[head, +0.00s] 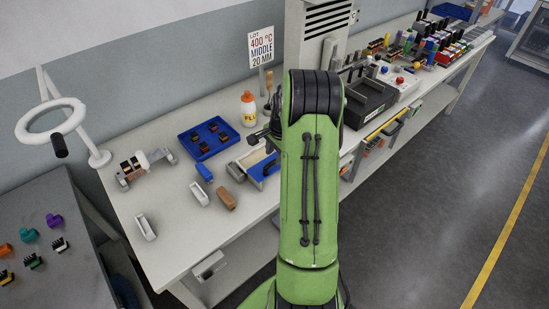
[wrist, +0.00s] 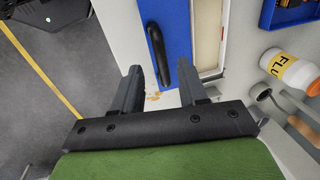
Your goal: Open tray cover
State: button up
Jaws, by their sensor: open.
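A blue tray cover (wrist: 178,28) with a black bar handle (wrist: 157,55) shows at the top middle of the wrist view. In the head view the blue cover (head: 259,177) is at the front of the tray (head: 250,158), partly hidden by my green arm. My gripper (wrist: 162,88) is open and empty. Its two fingers point toward the handle, which lies just beyond and between the fingertips. I see no contact with it. In the head view my gripper is mostly hidden behind the arm.
A white flux bottle (head: 248,109) stands behind the tray. A black machine (head: 370,100) stands right of my arm.

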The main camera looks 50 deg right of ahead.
notch_tip(320, 180, up, 12)
jog(key=s+p, duration=0.1)
jog(key=s, duration=0.1)
jog(key=shift+s+a+r, duration=0.15)
jog(key=shift+s, duration=0.05)
jog(key=s+a+r+n, duration=0.1)
jog(key=a+r+n, duration=0.2)
jog(key=a, duration=0.4)
jog(key=s+a+r+n+t+h, duration=0.1)
jog(key=a+r+n, duration=0.3)
jog(key=a, duration=0.3)
jog(key=s+a+r+n, duration=0.2)
jog(key=a+r+n, duration=0.1)
jog(key=a, duration=0.4)
jog(key=s+a+n+t+y, duration=0.1)
jog(key=s+a+n+t, duration=0.1)
jog(key=s+a+n, duration=0.7)
jog(key=s+a, duration=0.1)
jog(key=s, duration=0.2)
jog(key=shift+s+f, duration=0.25)
